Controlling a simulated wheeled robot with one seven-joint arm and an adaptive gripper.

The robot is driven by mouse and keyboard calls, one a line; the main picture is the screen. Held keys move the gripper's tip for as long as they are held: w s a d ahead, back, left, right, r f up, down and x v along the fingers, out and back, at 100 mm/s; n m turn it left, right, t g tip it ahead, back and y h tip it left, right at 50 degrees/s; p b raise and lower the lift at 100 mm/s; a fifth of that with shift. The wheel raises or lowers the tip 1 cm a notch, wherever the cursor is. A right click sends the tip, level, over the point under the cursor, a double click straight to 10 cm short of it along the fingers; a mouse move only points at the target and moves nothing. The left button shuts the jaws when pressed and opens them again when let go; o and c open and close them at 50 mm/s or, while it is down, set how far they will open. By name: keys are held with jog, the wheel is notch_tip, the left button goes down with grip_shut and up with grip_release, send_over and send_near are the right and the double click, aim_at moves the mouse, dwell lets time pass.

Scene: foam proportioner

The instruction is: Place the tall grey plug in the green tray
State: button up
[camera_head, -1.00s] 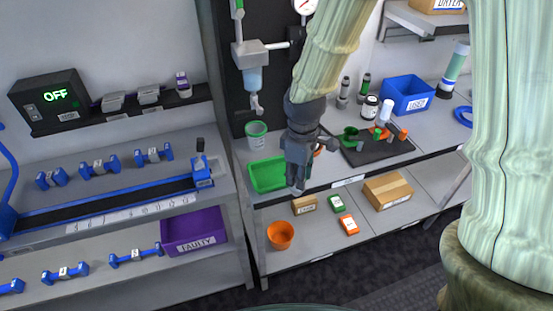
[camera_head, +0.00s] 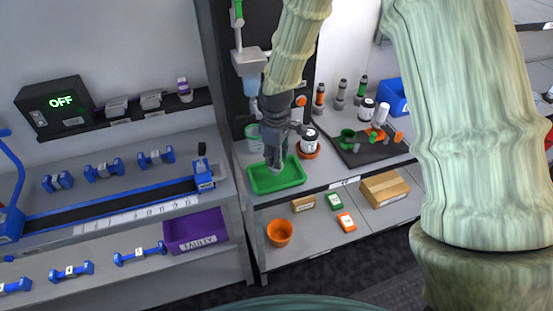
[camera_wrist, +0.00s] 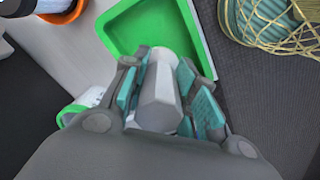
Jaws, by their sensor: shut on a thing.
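The tall grey plug (camera_wrist: 158,92) is a light grey faceted piece held between my gripper's teal finger pads in the wrist view. The tray also shows just beyond the plug in the wrist view (camera_wrist: 123,32). In the head view the plug is mostly hidden by my gripper, and I cannot tell whether it touches the tray floor.
A white jar in an orange dish (camera_head: 309,147) stands right of the tray, and a green-rimmed tub (camera_head: 254,138) behind it. A dark mat (camera_head: 372,152) with several small parts lies further right. An orange pot (camera_head: 280,233) and boxes are on the lower shelf.

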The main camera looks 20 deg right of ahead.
jog(key=shift+f+p, duration=0.35)
jog(key=shift+f, duration=0.75)
jog(key=shift+f, duration=0.1)
jog(key=o, duration=1.1)
jog(key=shift+r+b, duration=1.8)
jog(key=shift+r, duration=4.35)
